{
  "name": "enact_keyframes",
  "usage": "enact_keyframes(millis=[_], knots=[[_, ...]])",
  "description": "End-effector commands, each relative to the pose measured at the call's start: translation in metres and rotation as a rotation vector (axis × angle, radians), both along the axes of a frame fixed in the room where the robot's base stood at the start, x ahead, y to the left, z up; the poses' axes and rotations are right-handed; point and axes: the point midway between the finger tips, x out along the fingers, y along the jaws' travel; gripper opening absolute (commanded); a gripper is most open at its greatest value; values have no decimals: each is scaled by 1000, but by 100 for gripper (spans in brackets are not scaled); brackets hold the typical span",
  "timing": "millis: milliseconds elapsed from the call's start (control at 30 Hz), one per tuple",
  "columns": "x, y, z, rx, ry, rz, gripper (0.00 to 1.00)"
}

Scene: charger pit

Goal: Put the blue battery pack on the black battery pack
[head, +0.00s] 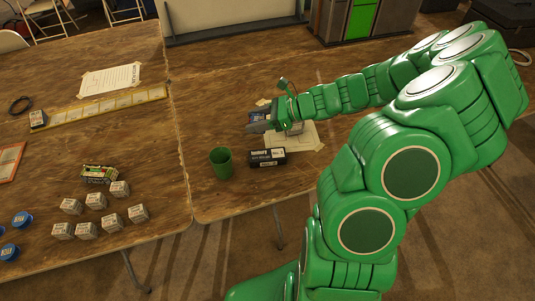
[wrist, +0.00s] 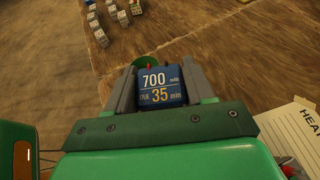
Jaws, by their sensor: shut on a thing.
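My gripper (head: 258,121) is at the end of my green arm, over the right-hand table. The black battery pack (head: 267,157), with a white label strip, lies on the table nearer the camera than my gripper. I cannot make out the black pack in the wrist view.
A green cup (head: 220,163) stands left of the black pack; its rim shows behind the blue pack in the wrist view (wrist: 146,62). A paper sheet (head: 302,140) lies beside the black pack. Several small boxes (head: 92,230) and a yellow strip (head: 105,104) lie on the left table.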

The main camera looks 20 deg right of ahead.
Motion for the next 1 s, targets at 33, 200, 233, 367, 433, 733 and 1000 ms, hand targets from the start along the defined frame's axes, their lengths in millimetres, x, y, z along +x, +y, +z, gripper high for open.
enact_keyframes(millis=[33, 200, 233, 367, 433, 733, 1000], knots=[[0, 0, -10, 3, 2, 0, 14], [0, 1, -37, 3, 2, 1, 14], [0, 1, -40, 3, 2, 1, 14], [0, 1, -51, 2, 0, 2, 14], [0, 0, -54, 2, -1, 1, 14], [0, 0, -76, 2, 0, 1, 14], [0, 0, -100, 1, -2, 0, 14]])
